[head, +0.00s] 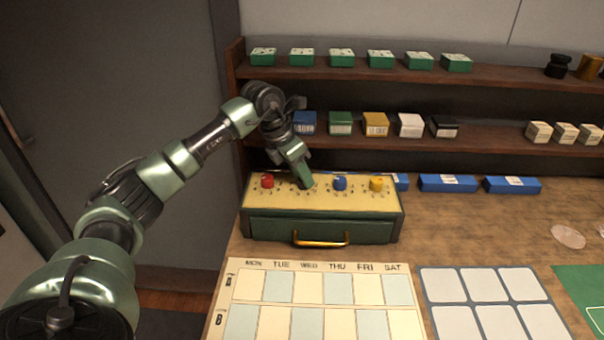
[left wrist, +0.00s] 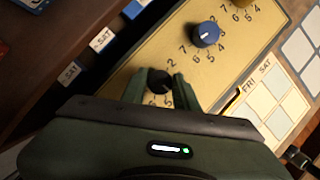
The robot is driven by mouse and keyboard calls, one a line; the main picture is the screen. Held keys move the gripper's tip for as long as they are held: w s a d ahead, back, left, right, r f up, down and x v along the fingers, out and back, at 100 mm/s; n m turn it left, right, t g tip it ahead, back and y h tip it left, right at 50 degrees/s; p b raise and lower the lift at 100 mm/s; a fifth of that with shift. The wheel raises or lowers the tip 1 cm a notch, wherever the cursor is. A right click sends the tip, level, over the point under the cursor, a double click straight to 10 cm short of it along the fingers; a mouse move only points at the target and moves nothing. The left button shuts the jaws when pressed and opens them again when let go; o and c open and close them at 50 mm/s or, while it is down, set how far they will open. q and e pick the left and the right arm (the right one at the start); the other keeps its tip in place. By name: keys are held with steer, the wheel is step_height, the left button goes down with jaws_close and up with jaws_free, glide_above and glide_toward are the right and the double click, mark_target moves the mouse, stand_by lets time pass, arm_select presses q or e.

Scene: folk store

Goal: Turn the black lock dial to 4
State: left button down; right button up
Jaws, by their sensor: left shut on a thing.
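The lock box (head: 322,231) is green with a cream top and a brass handle, and stands on the wooden counter. Its top carries a red dial (head: 267,181), a blue dial (head: 340,183) and a yellow dial (head: 376,184). The black dial (left wrist: 158,82) shows in the left wrist view between the fingers of my left gripper (left wrist: 154,91), which is shut on it. Numbers are printed around it; its pointer's setting cannot be read. In the head view my left gripper (head: 306,182) covers the black dial. My right gripper is not in view.
Shelves behind the box hold green boxes (head: 341,58) above and coloured boxes (head: 375,124) below. Blue boxes (head: 447,183) lie right of the lock box. A weekday chart (head: 318,267) and a card grid (head: 485,271) lie in front.

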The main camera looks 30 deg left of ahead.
arm_select(q)
steer(key=shift+n+y, duration=0.6)
steer(key=shift+n, duration=1.1)
steer(key=shift+t, duration=0.3)
steer(key=c, duration=1.1)
jaws_free()
steer(key=shift+r, duration=0.1)
steer(key=b+v, duration=0.1)
steer(key=v, duration=0.6)
steer(key=shift+s+r, duration=0.15)
steer(key=shift+r, duration=0.2)
